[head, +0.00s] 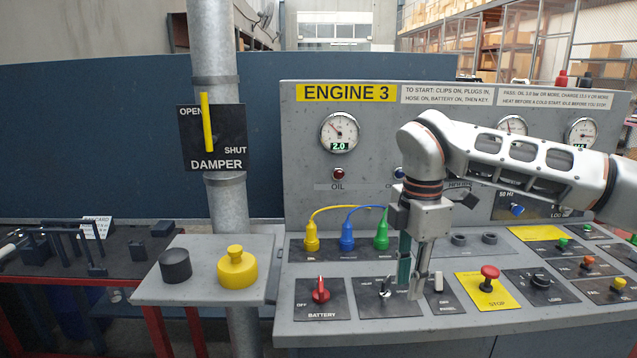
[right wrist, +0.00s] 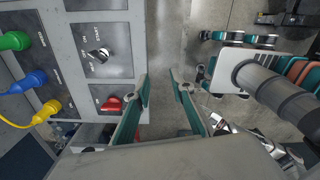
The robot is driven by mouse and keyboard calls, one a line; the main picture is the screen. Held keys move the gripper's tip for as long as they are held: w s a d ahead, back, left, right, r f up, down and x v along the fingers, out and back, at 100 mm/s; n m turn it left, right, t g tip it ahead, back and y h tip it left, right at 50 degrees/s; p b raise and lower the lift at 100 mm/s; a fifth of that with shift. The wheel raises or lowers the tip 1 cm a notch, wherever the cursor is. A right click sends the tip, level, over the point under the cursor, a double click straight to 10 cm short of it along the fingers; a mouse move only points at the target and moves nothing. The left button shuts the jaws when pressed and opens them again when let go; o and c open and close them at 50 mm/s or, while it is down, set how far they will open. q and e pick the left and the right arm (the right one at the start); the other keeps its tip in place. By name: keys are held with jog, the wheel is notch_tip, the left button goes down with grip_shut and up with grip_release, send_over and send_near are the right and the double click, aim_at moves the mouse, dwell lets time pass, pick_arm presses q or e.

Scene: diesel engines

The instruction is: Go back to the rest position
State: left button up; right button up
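My right gripper (head: 410,285) hangs fingers-down over the front of the grey engine console, in front of the start-key panel. In the right wrist view its two teal-padded fingers (right wrist: 162,88) stand apart with nothing between them. The key switch (right wrist: 98,54) and the red battery knob (right wrist: 112,104) lie on the panel to the left of the fingers there. In the head view the red battery knob (head: 320,289) stands left of the gripper, and the key switch (head: 385,287) is just beside the fingers.
Yellow (head: 311,237), blue (head: 347,236) and green (head: 381,235) plugs stand on the console behind the fingers. A red stop button (head: 489,275) stands to their right. The yellow damper handle (head: 207,122) is vertical on its pipe. A side shelf (head: 205,290) holds a yellow knob.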

jog(key=s+a+f+n+g+y, duration=0.25)
jog(key=s+a+f, duration=0.25)
jog(key=a, duration=0.3)
jog(key=s+a+f+n+g+y, duration=0.2)
jog(key=s+a+f+n+y, duration=0.25)
jog(key=a, duration=0.45)
jog(key=s+a+r+y, duration=0.3)
jog(key=s+a+y, duration=0.1)
jog(key=a+y, duration=0.2)
jog(key=s+a+r+y, duration=0.3)
jog(key=a+y, duration=0.2)
jog(key=a, duration=0.1)
jog(key=w+d+m+t+y, duration=0.4)
jog(key=w+m+t, duration=0.3)
jog(key=t, duration=0.4)
jog(key=w+d+f+m+t+h, duration=0.4)
jog(key=d+f+m+t+h, duration=0.7)
jog(key=f, duration=0.3)
jog(key=s+d+f+m+g+h, duration=0.2)
jog(key=s+d+f, duration=0.6)
jog(key=f, duration=0.4)
jog(key=s+d+f+m+g+h, duration=0.3)
jog(key=s+d+f+g+h, duration=0.2)
jog(key=s+d+f, duration=0.4)
notch_tip(320, 180, down, 4)
jog(key=shift+d+f+m+h, duration=0.1)
jog(key=shift+d+m+h, duration=0.2)
jog(key=shift+h, duration=0.4)
